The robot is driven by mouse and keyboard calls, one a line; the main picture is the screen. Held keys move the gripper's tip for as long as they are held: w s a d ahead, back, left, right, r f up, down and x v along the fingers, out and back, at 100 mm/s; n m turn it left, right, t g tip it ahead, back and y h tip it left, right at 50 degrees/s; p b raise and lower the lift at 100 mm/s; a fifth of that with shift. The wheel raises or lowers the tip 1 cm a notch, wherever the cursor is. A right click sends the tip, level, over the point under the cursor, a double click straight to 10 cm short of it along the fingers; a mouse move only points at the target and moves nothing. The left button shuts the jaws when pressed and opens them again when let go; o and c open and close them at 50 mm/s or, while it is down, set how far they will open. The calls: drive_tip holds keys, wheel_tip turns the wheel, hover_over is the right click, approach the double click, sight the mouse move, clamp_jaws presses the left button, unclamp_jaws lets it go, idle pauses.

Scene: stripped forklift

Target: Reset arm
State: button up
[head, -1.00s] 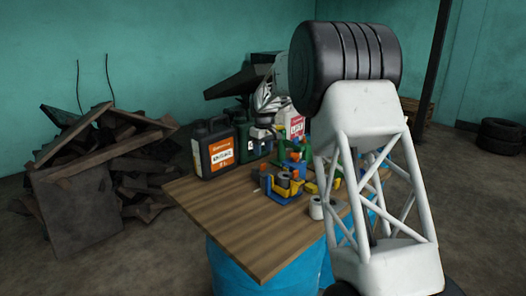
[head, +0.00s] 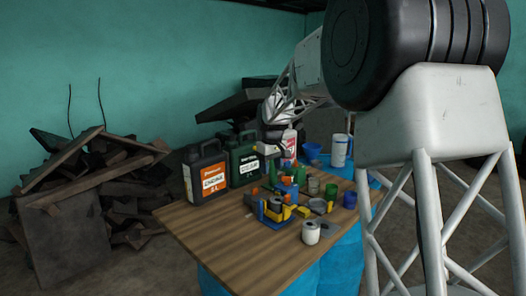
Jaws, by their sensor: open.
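My arm rises at the right on its white lattice link and bends at a large black joint. It then reaches back over the far side of the table. My gripper (head: 268,149) is small in the view, above the table's back part near the jugs and the white bottle. It is open, and I see nothing held in it. Its fingers are hard to make out at this distance.
A wooden table (head: 215,240) on blue drums holds a black jug (head: 206,174), a green jug (head: 243,160), a white bottle (head: 289,143), a blue-yellow fixture (head: 274,211) and a white can (head: 311,232). Its front left is bare. Scrap (head: 90,190) lies left.

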drive_tip(key=s+d+r+m, duration=0.15)
drive_tip(key=s+d, duration=0.25)
drive_tip(key=s, duration=0.6)
drive_tip(key=s+d+r+m+t, duration=0.1)
drive_tip(key=s+d+r, duration=0.2)
drive_tip(key=s, duration=0.6)
drive_tip(key=s+d+r+m, duration=0.15)
drive_tip(key=s+d, duration=0.25)
drive_tip(key=s, duration=0.6)
drive_tip(key=s+d+f+m, duration=0.1)
drive_tip(key=s+d+f, duration=0.1)
drive_tip(key=s, duration=1.1)
drive_tip(key=s+d+f+m+t, duration=0.1)
drive_tip(key=s+f, duration=0.4)
drive_tip(key=s, duration=0.9)
drive_tip(key=shift+d+f+m, duration=0.3)
drive_tip(key=shift+d+m, duration=0.4)
drive_tip(key=shift+d, duration=0.1)
